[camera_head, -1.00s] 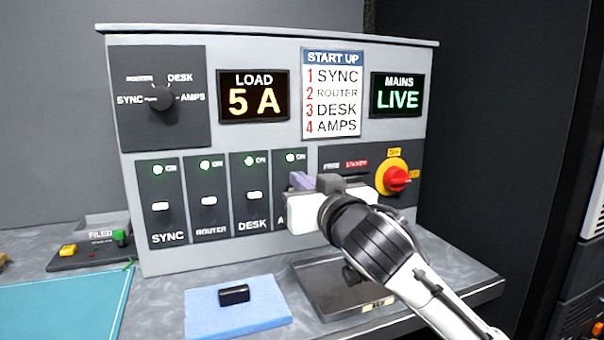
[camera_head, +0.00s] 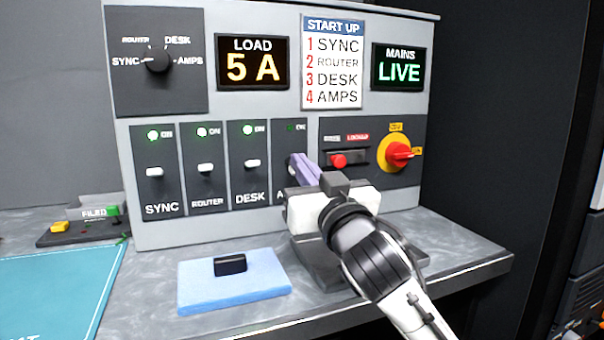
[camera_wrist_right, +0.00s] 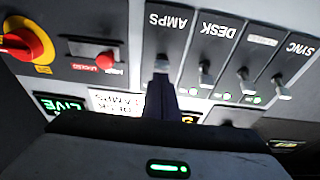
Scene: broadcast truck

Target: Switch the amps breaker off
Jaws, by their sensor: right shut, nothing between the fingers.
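The amps breaker (camera_head: 291,169) is the rightmost of the breakers on the grey panel. Its ON lamp (camera_head: 290,127) is dark, while the sync (camera_head: 154,172), router (camera_head: 205,167) and desk (camera_head: 252,163) breakers have green lamps lit. My right gripper (camera_head: 303,168) is shut and empty, its purple fingers at the amps lever and partly hiding it and its label. In the right wrist view, upside down, the fingertips (camera_wrist_right: 160,84) are right at the amps lever (camera_wrist_right: 161,63); contact is hard to tell. My left gripper is out of view.
A rotary selector (camera_head: 159,60), a LOAD display reading 5 A (camera_head: 252,62) and a MAINS display reading LIVE (camera_head: 398,68) are above. A red-yellow switch (camera_head: 400,154) is to the right. A blue pad (camera_head: 235,291) with a black block (camera_head: 230,265) lies below.

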